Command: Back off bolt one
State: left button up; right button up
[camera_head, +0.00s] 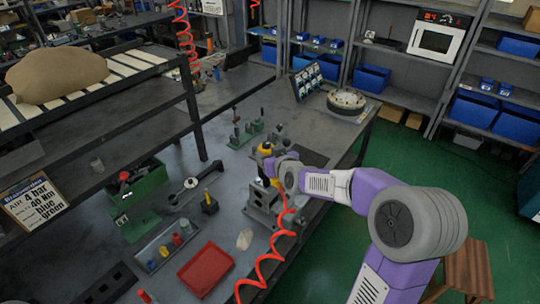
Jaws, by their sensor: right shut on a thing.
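My right gripper (275,165) comes in with its purple and white arm from the right and is shut on a yellow and black power tool (265,149). A red coiled hose (284,222) hangs below the tool. The tool stands over a grey valve block (260,213) on the workbench. The gripper and tool cover the top of the block, so bolt one and any contact with it cannot be made out. My left gripper is not in view.
On the bench are a red tray (205,269), a grey tray with coloured pieces (167,246), a green box (137,187), a torque-wrench-like tool (196,184) and a green stand (247,134). A sign (33,203) stands left. A round flange (346,101) lies at the back.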

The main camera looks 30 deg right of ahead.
jog(key=shift+s+f, duration=0.1)
jog(key=shift+f, duration=0.25)
jog(key=shift+r, duration=0.2)
